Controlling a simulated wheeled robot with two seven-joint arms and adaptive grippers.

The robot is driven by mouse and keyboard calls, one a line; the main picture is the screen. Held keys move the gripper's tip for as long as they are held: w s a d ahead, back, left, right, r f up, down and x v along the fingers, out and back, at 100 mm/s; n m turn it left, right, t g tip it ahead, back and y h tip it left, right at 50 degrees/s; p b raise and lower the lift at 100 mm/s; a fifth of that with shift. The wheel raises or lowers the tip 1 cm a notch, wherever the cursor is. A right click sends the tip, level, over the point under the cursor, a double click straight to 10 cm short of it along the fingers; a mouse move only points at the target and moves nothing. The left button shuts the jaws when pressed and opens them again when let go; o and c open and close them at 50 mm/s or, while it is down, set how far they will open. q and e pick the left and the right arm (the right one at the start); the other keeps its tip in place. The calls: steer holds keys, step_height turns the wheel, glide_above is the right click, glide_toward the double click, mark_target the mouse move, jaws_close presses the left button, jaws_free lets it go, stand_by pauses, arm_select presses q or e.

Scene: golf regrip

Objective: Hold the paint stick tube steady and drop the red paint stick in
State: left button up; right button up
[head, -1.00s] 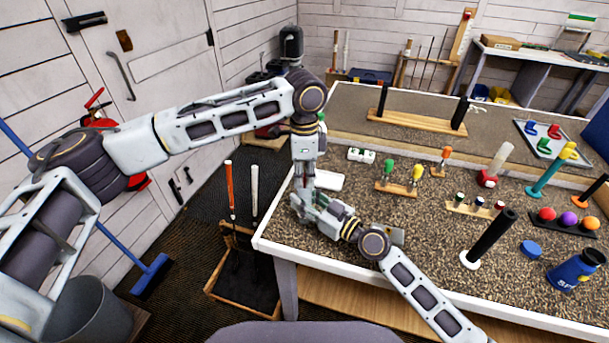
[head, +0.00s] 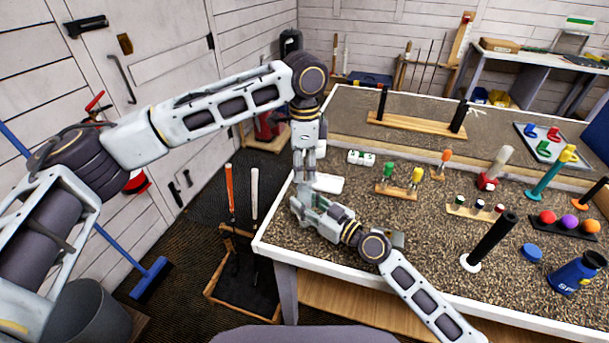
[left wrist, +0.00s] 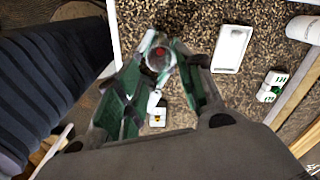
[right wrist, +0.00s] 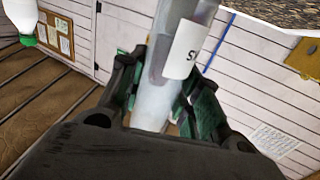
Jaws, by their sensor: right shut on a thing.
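My right gripper (head: 306,206) is shut on the clear paint stick tube (right wrist: 151,115), and the tube stands out between its fingers in the right wrist view. A white label is on the tube. My left gripper (head: 309,168) is just above my right gripper, pointing down. In the left wrist view its fingers (left wrist: 168,75) are spread, with the round tube mouth (left wrist: 150,64) between or just below their tips. A red spot, seemingly the end of the red paint stick (left wrist: 160,53), shows within the tube mouth. The rest of the stick is hidden.
Both grippers are over the near left corner of the workbench (head: 400,285). A white tray (head: 327,184), a green-and-white block (head: 361,157) and a wooden stand (head: 396,192) lie close by. A black post (head: 490,241) stands to the right. A floor rack (head: 246,290) is below.

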arm_select(q)
step_height(320, 180, up, 8)
stand_by(0.5)
stand_by(0.6)
arm_select(e)
steer(key=o, duration=1.1)
steer(key=shift+s+d, duration=0.1)
steer(key=shift+v, duration=5.85)
steer(key=shift+d, duration=0.1)
arm_select(q)
steer(key=shift+s+f, duration=0.1)
steer(key=shift+s, duration=0.05)
arm_select(e)
steer(key=shift+s, duration=0.15)
